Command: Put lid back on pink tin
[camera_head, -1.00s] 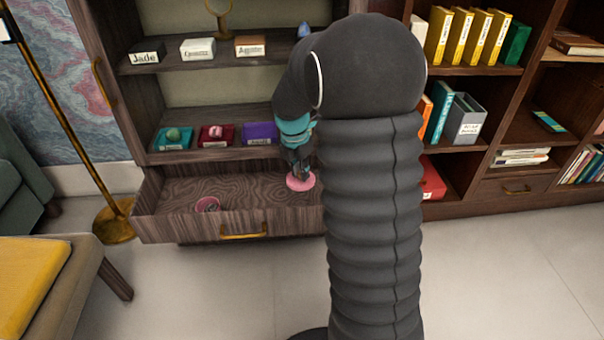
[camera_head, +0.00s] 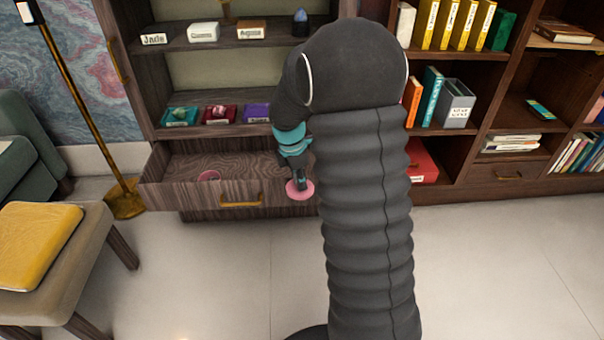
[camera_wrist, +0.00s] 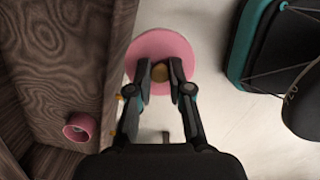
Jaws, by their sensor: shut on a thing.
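The pink round lid (camera_head: 299,194) hangs from my gripper (camera_head: 297,181), in front of the open drawer's front panel in the head view. In the wrist view, my gripper (camera_wrist: 160,75) is shut on the gold knob (camera_wrist: 160,72) of the pink lid (camera_wrist: 155,45), which is over the floor just outside the drawer wall. The pink tin (camera_wrist: 80,127) is in the drawer, open side visible, at the lower left of the wrist view. In the head view only the upper part of the tin (camera_head: 208,176) shows behind the drawer front. Lid and tin are apart.
The wooden drawer (camera_head: 190,195) stands pulled out, its front wall between lid and tin. Shelves with boxes (camera_head: 180,116) rise above it. A bench with a yellow cushion (camera_head: 38,240) and a floor lamp (camera_head: 125,205) are at left. The floor in front is clear.

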